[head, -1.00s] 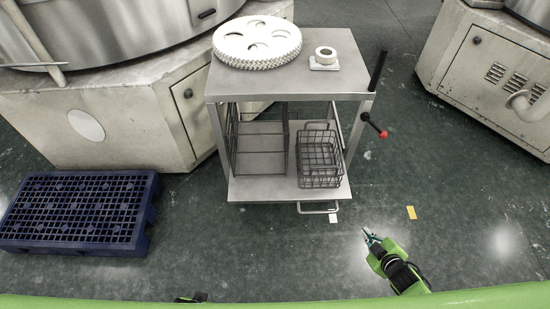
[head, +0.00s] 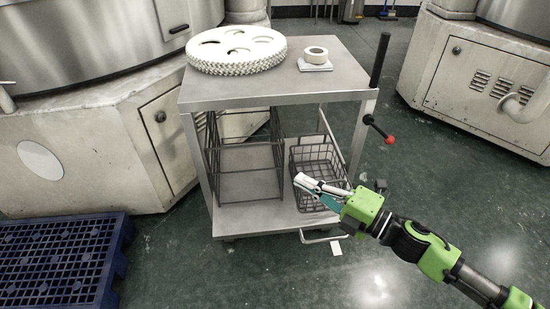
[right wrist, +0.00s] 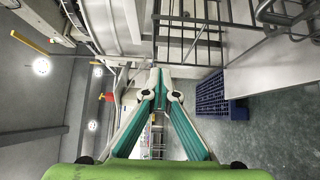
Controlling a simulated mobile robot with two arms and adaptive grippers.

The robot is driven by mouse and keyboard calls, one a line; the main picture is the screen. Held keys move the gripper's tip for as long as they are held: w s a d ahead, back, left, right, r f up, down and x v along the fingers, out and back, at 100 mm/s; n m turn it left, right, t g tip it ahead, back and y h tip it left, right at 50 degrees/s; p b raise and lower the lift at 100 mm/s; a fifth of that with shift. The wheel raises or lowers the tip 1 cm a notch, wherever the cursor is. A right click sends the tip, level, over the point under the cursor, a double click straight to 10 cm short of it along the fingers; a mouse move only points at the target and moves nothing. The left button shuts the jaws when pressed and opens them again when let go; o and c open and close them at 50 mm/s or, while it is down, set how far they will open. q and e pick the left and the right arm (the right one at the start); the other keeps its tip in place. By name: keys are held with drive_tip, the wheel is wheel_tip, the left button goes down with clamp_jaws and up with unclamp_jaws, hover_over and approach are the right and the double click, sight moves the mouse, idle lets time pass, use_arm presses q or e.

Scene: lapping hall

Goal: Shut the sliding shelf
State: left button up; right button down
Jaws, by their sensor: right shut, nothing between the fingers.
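The sliding shelf (head: 252,217) is the grey lower deck of a metal cart, in the head view. A wire rack and a wire basket stand on it. A pale bar handle (head: 325,238) sits low at its front right. How far the shelf is out is hard to tell. My right gripper (head: 301,183) is shut and empty, in front of the basket in the picture and above the handle; contact cannot be told. Its closed fingertips (right wrist: 158,80) also show in the right wrist view. My left gripper is not in view.
The cart's top (head: 290,82) bears a white toothed disc (head: 237,48) and a white ring (head: 316,55). A black lever and a red-knobbed rod (head: 379,130) stick out at its right. A blue pallet (head: 65,260) lies at left.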

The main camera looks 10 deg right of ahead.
sight(264, 149)
drive_tip(key=x, duration=0.3)
drive_tip(key=w+d+x, duration=0.1)
drive_tip(key=x, duration=0.6)
drive_tip(key=shift+w+d+f, duration=0.15)
drive_tip(key=shift+w+d, duration=0.1)
drive_tip(key=shift+w, duration=0.1)
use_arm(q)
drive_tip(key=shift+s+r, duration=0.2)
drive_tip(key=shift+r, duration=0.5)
use_arm(e)
drive_tip(key=shift+w, duration=0.5)
